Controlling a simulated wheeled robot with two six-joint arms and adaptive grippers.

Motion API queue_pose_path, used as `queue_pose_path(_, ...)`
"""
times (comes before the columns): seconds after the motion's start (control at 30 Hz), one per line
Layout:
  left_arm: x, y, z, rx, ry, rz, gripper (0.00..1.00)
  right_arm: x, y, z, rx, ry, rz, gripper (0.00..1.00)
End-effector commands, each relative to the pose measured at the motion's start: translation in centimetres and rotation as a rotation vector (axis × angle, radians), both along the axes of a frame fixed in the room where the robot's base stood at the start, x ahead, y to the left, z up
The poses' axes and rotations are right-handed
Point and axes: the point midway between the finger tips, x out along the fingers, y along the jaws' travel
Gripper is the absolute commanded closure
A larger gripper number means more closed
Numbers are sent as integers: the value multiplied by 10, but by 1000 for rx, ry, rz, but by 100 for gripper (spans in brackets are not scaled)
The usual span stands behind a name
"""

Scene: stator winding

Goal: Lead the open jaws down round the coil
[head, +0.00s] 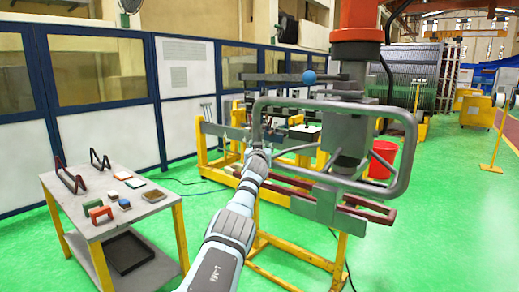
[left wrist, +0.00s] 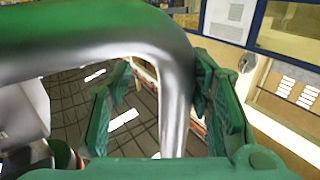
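A grey bent tube loop (head: 400,150) hangs in front of a dark machine head. Dark red bars (head: 285,187), which look like a coil, lie across the yellow stand beyond and below it. My left gripper (head: 262,138) is at the loop's left end, above the stand. In the left wrist view, the gripper's green jaws (left wrist: 155,105) are spread apart. A shiny grey tube (left wrist: 175,110) bends down across the gap, close to the right jaw. I cannot tell whether it touches, or whether it lies between the jaws or nearer the camera. My right gripper is not seen.
A grey table (head: 150,208) at left holds small blocks and U-shaped pieces. The yellow stand (head: 205,150) spans the middle. A red bin (head: 382,158) stands behind. Green floor is open at lower right.

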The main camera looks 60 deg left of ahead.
Motion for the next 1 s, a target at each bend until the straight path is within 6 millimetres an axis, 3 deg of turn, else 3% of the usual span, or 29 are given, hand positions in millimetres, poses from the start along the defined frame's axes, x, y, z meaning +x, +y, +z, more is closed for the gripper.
queue_pose_path(0.33,-10,-2,1,8,5,12,53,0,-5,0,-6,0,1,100)
queue_pose_path(0.63,-23,-46,-1,8,13,-5,53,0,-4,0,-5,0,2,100)
queue_pose_path(0.73,-32,-53,1,8,9,3,53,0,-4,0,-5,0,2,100)
queue_pose_path(1.0,-35,-66,-1,-1,3,-2,53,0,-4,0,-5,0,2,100)
